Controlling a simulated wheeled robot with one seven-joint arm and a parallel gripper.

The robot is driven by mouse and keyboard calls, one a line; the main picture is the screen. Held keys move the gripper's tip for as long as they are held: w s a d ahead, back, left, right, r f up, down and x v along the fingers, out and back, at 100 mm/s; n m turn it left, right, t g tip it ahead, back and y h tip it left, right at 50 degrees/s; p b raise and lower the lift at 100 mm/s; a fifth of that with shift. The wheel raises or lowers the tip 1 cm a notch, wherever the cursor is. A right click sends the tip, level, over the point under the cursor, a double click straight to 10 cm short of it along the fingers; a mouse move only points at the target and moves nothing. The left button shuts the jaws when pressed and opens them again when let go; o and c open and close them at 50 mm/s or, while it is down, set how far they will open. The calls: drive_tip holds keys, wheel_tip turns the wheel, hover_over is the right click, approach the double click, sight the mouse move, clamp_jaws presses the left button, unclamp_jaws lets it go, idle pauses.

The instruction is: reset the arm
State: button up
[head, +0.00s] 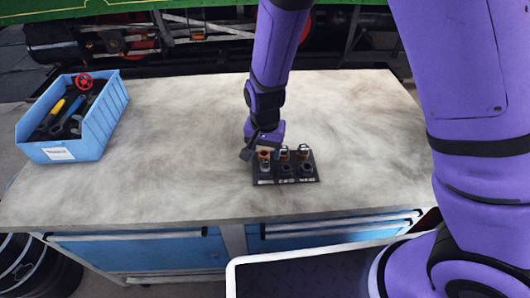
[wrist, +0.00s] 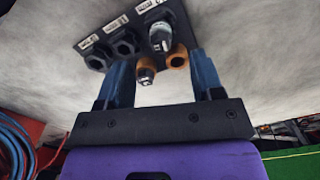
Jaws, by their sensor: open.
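My gripper (head: 262,152) hangs at the end of my purple arm, pointing down at the back left of a small black rack (head: 312,179) on the workbench. In the wrist view its two blue fingers (wrist: 160,60) stand apart with nothing clamped. A metal fitting with an orange collar (wrist: 146,70) and an orange ring (wrist: 177,59) show in the gap between them. Another metal fitting (wrist: 160,37) stands in the rack just beyond. Whether the fingers touch the rack or its fittings I cannot tell.
The pale workbench (head: 170,150) is mostly bare around the rack. A blue bin (head: 92,133) of tools, with a red wheel (head: 84,81), stands at the left. Dark machinery with a green edge lies behind the bench. Blue drawers (head: 140,254) are below its front edge.

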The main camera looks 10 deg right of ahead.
drive_tip(key=shift+r, duration=0.35)
idle(0.3)
drive_tip(key=s+d+r+n+t+y, duration=0.1)
drive_tip(key=d+r, duration=0.5)
drive_tip(key=r, duration=0.5)
drive_tip(key=s+d+r+n+t+y, duration=0.1)
drive_tip(key=s+d+r, duration=0.1)
drive_tip(key=d+r, duration=0.7)
drive_tip(key=s+d+r+n+t+h, duration=0.1)
drive_tip(key=s+d+r, duration=0.4)
drive_tip(key=s+r, duration=0.2)
drive_tip(key=s+d+r+t+h, duration=0.1)
drive_tip(key=s+d+r+t, duration=0.1)
drive_tip(key=s+d+r, duration=0.2)
drive_tip(key=shift+s+d+r+n, duration=0.4)
drive_tip(key=shift+s+r, duration=1.1)
drive_tip(key=shift+s, duration=0.65)
